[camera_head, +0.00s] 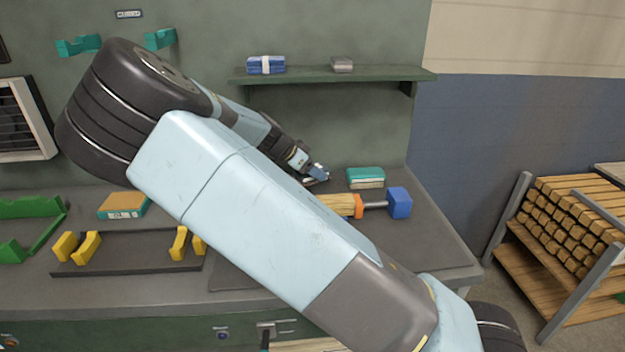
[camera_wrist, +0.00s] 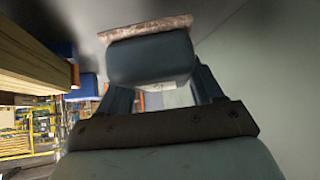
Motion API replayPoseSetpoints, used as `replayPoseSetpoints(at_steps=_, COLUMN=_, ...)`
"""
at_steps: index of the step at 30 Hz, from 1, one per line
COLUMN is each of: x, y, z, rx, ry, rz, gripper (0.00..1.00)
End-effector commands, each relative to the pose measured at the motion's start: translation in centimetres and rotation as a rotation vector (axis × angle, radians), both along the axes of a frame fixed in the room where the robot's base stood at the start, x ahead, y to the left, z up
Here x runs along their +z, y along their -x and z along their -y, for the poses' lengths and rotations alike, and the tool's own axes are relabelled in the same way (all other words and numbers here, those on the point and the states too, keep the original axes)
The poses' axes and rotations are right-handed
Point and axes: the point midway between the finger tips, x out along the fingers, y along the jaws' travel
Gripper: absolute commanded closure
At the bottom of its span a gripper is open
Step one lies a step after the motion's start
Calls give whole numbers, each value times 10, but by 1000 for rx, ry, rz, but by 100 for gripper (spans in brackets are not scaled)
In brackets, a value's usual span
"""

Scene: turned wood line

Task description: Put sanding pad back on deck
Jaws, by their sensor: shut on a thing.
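In the head view my gripper (camera_head: 319,173) is over the back of the grey bench top (camera_head: 420,235), partly hidden by my arm. In the wrist view my gripper (camera_wrist: 165,85) is shut on a dark teal block with a rough brown face, the sanding pad (camera_wrist: 150,58). A teal pad with a tan underside (camera_head: 366,176) shows just right of the gripper in the head view; I cannot tell if it is the held one. Another pad, tan face up with teal sides (camera_head: 123,205), lies at the bench's left.
A wooden piece with an orange collar (camera_head: 350,205) and blue end block (camera_head: 399,203) lies in front of the gripper. Yellow supports (camera_head: 78,246) stand on a dark base at left. A green shelf (camera_head: 335,76) holds small blocks. Bare bench lies at right.

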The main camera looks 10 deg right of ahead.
Motion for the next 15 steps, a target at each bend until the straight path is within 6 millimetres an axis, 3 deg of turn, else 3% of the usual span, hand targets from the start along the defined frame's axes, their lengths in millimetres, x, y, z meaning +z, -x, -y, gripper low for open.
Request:
replayPoseSetpoints(at_steps=5, x=-7, y=-6, z=1, rx=0, ry=1, rz=0, gripper=72)
replayPoseSetpoints(at_steps=15, x=-40, y=-8, z=2, rx=-1, ry=-1, rz=2, gripper=72)
